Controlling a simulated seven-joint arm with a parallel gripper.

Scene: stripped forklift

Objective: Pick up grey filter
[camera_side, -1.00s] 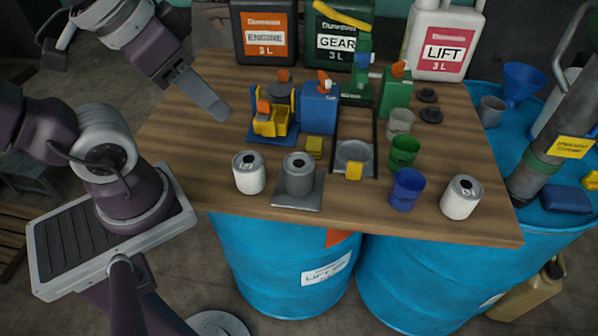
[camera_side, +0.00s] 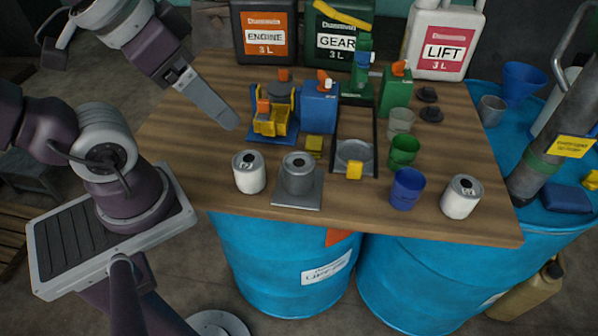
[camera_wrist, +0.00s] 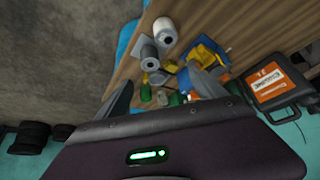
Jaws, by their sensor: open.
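The grey filter (camera_side: 298,177) is a can standing upright on a square grey plate (camera_side: 298,202) near the table's front edge. In the wrist view the grey filter (camera_wrist: 149,56) shows ahead, between the fingers but farther off. My gripper (camera_side: 228,120) hangs over the left part of the table, up and to the left of the filter and apart from it. In the wrist view its two fingers (camera_wrist: 163,80) are spread with nothing held. A white filter (camera_side: 249,173) stands just left of the grey one; it also shows in the wrist view (camera_wrist: 165,32).
A yellow and blue toy forklift (camera_side: 270,122) and a blue can (camera_side: 318,108) stand behind the filter. Green and blue cups (camera_side: 406,190) and another white filter (camera_side: 461,197) stand to the right. Large jugs (camera_side: 264,35) line the back. The table's left part (camera_side: 180,130) is clear.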

